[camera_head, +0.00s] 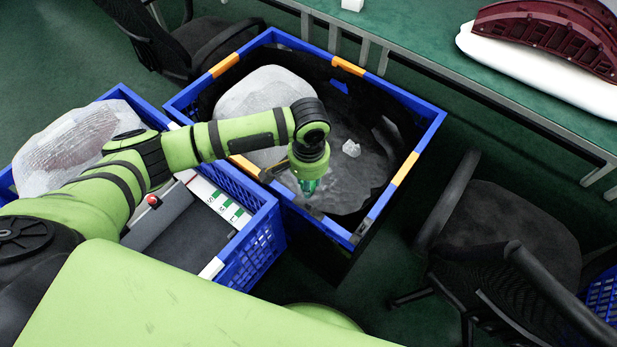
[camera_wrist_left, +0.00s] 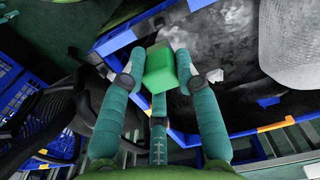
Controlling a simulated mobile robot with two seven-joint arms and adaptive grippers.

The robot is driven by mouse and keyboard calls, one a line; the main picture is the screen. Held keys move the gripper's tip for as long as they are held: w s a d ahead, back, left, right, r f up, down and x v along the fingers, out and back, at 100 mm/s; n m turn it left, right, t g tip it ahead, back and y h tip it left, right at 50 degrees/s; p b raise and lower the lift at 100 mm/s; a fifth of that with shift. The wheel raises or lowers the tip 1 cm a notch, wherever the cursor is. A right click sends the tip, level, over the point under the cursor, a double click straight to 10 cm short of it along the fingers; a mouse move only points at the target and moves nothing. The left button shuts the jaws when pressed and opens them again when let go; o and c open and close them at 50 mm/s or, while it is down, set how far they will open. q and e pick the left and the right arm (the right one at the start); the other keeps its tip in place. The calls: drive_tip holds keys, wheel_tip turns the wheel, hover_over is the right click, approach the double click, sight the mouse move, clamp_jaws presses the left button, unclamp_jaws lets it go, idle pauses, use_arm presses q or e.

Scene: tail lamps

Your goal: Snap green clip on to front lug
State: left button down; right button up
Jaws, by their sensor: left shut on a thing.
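My left gripper (camera_head: 309,183) points down over the large blue-rimmed, black-lined crate (camera_head: 420,158). In the left wrist view its teal fingers (camera_wrist_left: 160,72) are shut on a small green block-like piece, the green clip (camera_wrist_left: 160,68), held near the fingertips. The clip's fine shape is not clear, and in the head view it is hard to tell from the fingers. A dark red ribbed part (camera_head: 550,35), perhaps the lamp, lies on a white support at the upper right, far from the gripper. I cannot make out the front lug. My right gripper is not in view.
The crate holds a bubble-wrapped bundle (camera_head: 262,95) and a small whitish piece (camera_head: 351,148). A second blue crate (camera_head: 255,245) with another wrapped bundle (camera_head: 75,145) stands at left. A green-topped table (camera_head: 420,30) with a metal frame runs behind.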

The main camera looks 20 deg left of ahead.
use_arm(q)
drive_tip(key=b, duration=0.3)
hover_over(308, 205)
drive_tip(key=shift+f, duration=2.75)
drive_tip(key=shift+p, duration=0.35)
drive_tip(key=shift+p, duration=0.5)
drive_tip(key=shift+p, duration=0.5)
drive_tip(key=shift+f, duration=0.15)
drive_tip(key=shift+f+b, duration=0.45)
drive_tip(key=shift+f, duration=0.9)
